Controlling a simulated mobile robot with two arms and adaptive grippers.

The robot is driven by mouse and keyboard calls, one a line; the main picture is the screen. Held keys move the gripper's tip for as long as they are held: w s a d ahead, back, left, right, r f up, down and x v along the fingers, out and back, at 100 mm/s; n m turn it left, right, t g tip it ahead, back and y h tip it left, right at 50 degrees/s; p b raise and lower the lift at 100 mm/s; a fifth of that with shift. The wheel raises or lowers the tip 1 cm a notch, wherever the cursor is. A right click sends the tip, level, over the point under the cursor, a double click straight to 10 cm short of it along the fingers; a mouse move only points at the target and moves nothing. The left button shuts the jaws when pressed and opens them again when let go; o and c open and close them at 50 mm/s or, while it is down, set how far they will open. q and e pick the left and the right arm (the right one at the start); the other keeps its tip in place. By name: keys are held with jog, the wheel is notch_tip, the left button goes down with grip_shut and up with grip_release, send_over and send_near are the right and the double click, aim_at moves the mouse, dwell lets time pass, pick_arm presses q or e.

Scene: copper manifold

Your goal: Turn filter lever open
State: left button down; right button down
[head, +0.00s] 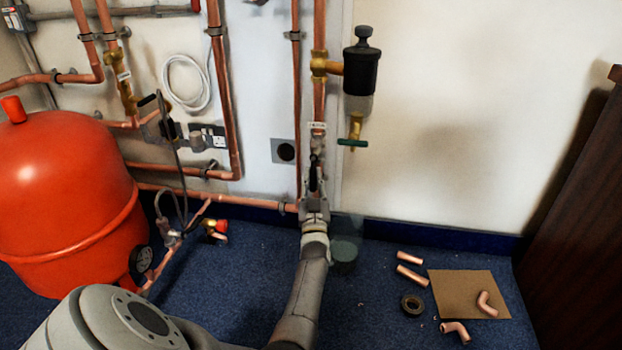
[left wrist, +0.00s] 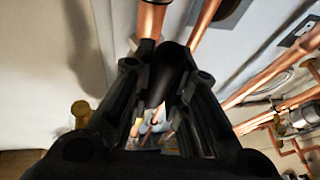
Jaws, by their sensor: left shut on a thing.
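My left gripper (head: 314,168) is at the vertical copper pipe (head: 319,100) in the middle of the head view, below a small white label on it. It is shut on a dark lever, which I take to be the filter lever; in the left wrist view the dark lever (left wrist: 168,75) lies between the fingers (left wrist: 160,95), in front of the copper pipe. The fingers hide much of the lever, so its exact angle is unclear. A black filter canister (head: 361,70) with a green-handled tap (head: 352,143) hangs right of the pipe. My right gripper is not in view.
A red tank (head: 65,190) stands at left beside copper pipes and a gauge. Another vertical pipe (head: 296,100) runs close left of the gripper. Loose copper pieces (head: 412,275), a tape roll (head: 412,305) and cardboard (head: 460,290) lie on the blue floor. The wall at right is clear.

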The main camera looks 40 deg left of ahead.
aim_at(313, 167)
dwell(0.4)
pick_arm(q)
jog(key=c, duration=1.4)
grip_release()
jog(key=shift+r, duration=0.15)
notch_tip(313, 167, up, 10)
jog(key=shift+f, duration=0.2)
